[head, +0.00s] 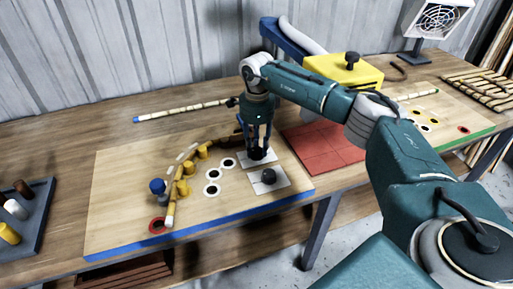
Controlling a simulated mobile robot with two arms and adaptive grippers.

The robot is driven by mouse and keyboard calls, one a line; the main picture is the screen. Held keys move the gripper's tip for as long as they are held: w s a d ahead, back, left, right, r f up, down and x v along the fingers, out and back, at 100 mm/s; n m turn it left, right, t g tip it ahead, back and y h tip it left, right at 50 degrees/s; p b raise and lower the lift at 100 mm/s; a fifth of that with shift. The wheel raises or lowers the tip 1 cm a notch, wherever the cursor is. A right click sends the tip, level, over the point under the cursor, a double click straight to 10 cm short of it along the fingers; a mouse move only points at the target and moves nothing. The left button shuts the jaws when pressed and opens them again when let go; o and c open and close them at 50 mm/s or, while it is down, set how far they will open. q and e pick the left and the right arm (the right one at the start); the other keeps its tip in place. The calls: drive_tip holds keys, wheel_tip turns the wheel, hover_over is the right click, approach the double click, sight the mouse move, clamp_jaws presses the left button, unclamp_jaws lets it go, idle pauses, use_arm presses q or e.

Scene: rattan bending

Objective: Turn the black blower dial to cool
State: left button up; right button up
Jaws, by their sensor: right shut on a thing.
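My right gripper (258,146) points straight down over the left wooden board, with its fingers around a black dial (258,155) on a white card. The fingers hide most of this dial, so its pointer direction cannot be read. A second black dial (269,175) sits on another white card (270,187) just in front, apart from the gripper. The markings on both cards are too small to read. Which dial belongs to the blower cannot be told from the picture. My left gripper is not in view.
A curved rattan strip (180,183) lies among yellow pegs on the wooden board (125,170). A red mat (325,150) lies right of it. Behind are a yellow box (343,72) with a black knob and a white fan unit (437,18). A peg tray (38,215) stands at left.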

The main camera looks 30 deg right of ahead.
sight(259, 149)
drive_tip(key=shift+s+d+f, duration=0.1)
drive_tip(key=shift+s+d, duration=0.1)
idle(0.4)
drive_tip(key=o, duration=1.2)
drive_tip(key=shift+c, duration=0.2)
drive_tip(key=shift+w+r, duration=0.1)
drive_tip(key=shift+r, duration=0.25)
wheel_tip(259, 149, up, 12)
drive_tip(key=shift+f, duration=0.25)
